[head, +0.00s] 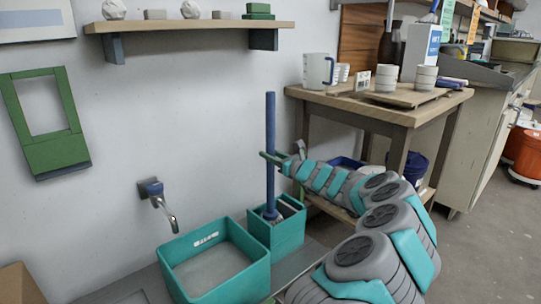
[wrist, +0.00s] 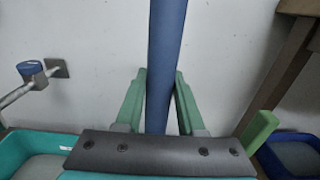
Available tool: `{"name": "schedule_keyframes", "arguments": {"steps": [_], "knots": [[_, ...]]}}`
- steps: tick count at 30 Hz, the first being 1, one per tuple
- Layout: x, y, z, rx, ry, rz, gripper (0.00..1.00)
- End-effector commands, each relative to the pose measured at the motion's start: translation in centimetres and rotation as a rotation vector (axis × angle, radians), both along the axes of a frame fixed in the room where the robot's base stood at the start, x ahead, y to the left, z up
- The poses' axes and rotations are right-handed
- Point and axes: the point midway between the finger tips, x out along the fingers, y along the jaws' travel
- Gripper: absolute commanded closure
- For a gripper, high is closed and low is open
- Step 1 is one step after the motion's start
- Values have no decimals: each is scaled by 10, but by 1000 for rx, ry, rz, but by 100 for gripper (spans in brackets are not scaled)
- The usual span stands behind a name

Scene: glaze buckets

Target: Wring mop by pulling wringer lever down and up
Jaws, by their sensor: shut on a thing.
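The mop's blue handle (head: 270,125) stands upright, its lower end in the smaller teal bucket (head: 262,235). A grey part, perhaps the wringer, shows at this bucket's top (head: 288,208). My gripper (head: 270,158) is shut on the mop handle, well above the bucket. In the wrist view, the green fingers of my gripper (wrist: 160,75) lie on both sides of the blue handle (wrist: 167,35). A green bar (wrist: 258,131) rises right of the gripper there; I cannot tell whether it is the wringer lever. The mop head is hidden.
A larger teal basin (head: 215,258) stands left of the bucket, below a wall tap (head: 160,200). A wooden table (head: 400,112) with mugs stands behind my arm on the right. A shelf (head: 190,27) hangs above. Open floor lies at right.

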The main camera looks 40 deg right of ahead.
Motion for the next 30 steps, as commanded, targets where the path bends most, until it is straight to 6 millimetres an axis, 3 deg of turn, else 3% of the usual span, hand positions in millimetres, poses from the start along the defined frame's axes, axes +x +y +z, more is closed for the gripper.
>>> {"name": "schedule_keyframes", "arguments": {"steps": [30], "knots": [[1, -16, 1, 0, -1, 0, 100]]}}
